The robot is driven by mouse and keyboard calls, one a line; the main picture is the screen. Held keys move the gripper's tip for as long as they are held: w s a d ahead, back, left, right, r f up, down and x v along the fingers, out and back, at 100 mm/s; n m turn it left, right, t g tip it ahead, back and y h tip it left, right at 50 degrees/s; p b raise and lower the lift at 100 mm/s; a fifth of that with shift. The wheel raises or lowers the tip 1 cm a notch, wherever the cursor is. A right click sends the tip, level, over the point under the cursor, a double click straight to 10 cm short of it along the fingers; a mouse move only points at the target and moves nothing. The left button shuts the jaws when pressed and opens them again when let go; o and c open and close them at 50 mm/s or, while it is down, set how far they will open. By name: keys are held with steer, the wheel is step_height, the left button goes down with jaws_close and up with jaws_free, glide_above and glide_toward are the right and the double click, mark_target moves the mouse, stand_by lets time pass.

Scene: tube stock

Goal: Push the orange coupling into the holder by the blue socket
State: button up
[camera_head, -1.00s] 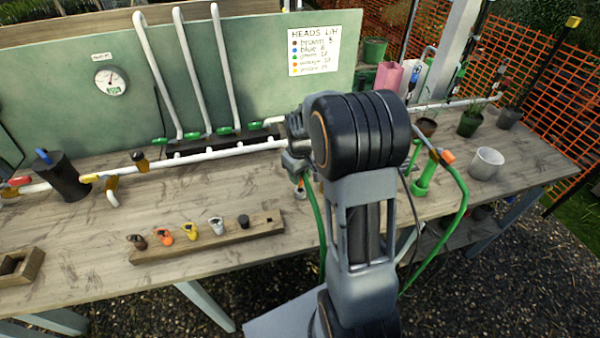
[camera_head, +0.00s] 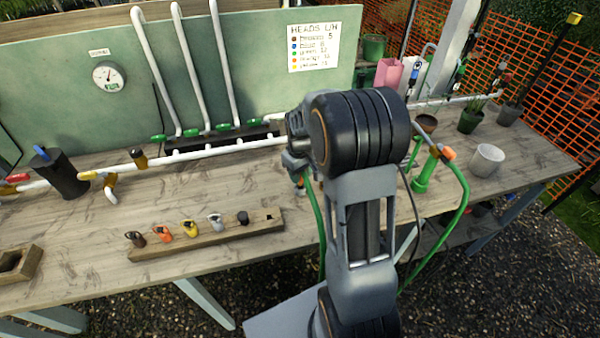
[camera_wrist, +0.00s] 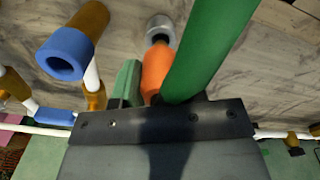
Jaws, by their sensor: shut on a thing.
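The orange coupling (camera_wrist: 156,68) is in the middle of the wrist view, with a grey ring-shaped end (camera_wrist: 160,28) pointing away from my gripper (camera_wrist: 155,100). A green hose (camera_wrist: 212,45) runs close beside it. My gripper is shut at the coupling's near end; the fingertips are mostly hidden by the dark gripper body. The blue socket (camera_wrist: 65,52) sits on an ochre fitting at the upper left, apart from the coupling. I cannot make out which part is the holder. In the head view the coupling (camera_head: 300,182) is partly hidden beside my arm.
A white pipe (camera_head: 215,151) with fittings runs along the bench below the green board (camera_head: 250,60). A wooden rack (camera_head: 235,232) with several coloured heads lies in front. A white cup (camera_head: 487,160) stands at the right.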

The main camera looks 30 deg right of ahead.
steer(key=shift+s+f+b, duration=0.1)
steer(key=shift+f+b, duration=1.15)
steer(key=shift+f, duration=0.45)
stand_by(1.6)
steer(key=o, duration=1)
step_height(320, 180, up, 14)
steer(key=shift+f, duration=0.1)
steer(key=shift+s+a+f+m, duration=0.15)
steer(key=shift+s+f+m, duration=0.2)
steer(key=shift+f+m, duration=0.2)
steer(key=shift+s+a+f+m, duration=0.15)
steer(key=shift+s+f+m, duration=0.15)
steer(key=shift+f+m, duration=0.25)
steer(key=s+a+t, duration=0.1)
steer(key=s+a, duration=0.2)
steer(key=s, duration=0.1)
steer(key=s+a+t, duration=0.1)
steer(key=s+a, duration=0.2)
steer(key=s, duration=0.2)
steer(key=s+a+r+t, duration=0.1)
steer(key=s+a, duration=0.2)
steer(key=s, duration=0.2)
steer(key=shift+s+t, duration=0.25)
steer(key=shift+t, duration=0.15)
